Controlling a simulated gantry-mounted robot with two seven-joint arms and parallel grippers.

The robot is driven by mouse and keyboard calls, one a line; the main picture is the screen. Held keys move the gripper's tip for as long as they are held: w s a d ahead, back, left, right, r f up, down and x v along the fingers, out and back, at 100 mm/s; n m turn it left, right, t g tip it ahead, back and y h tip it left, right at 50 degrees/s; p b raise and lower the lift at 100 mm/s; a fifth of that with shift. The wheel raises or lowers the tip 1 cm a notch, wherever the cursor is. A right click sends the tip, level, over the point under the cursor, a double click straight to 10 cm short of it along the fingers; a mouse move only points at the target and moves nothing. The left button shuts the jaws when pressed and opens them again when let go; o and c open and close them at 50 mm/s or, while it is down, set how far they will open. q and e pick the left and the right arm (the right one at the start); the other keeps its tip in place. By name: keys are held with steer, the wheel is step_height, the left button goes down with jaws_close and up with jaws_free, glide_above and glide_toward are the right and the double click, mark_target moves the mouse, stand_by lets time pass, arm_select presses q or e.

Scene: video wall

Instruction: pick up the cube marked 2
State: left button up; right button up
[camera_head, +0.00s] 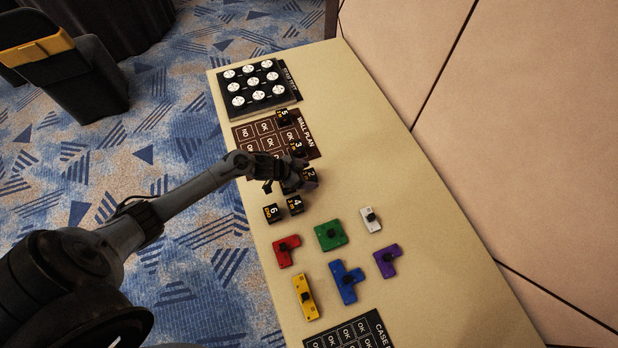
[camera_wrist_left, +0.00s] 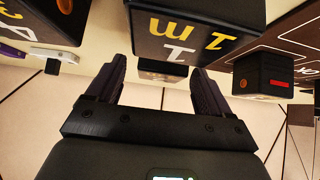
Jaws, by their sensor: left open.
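The cube marked 2 (camera_head: 310,174) is a small black cube with yellow markings, just right of my left gripper (camera_head: 282,182) in the head view. My left gripper is open, low over the table among the cubes, and hides part of a dark cube there. In the left wrist view, a large dark cube marked 1 (camera_wrist_left: 190,32) is in front of the open fingers (camera_wrist_left: 157,88). A smaller dark cube (camera_wrist_left: 161,72) shows beyond it between the fingers; its number cannot be read. My right gripper is not in view.
Cubes marked 3 (camera_head: 298,148), 5 (camera_head: 284,117), 4 (camera_head: 295,204) and 6 (camera_head: 272,213) stand close by. The wall plan board (camera_head: 250,135) lies beyond. Several coloured blocks, including a green one (camera_head: 330,236), lie nearer. The table's right strip is clear, beside a wall.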

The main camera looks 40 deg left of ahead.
mark_target(309, 174)
arm_select(q)
steer(key=shift+x, duration=1.55)
steer(key=c, duration=1.1)
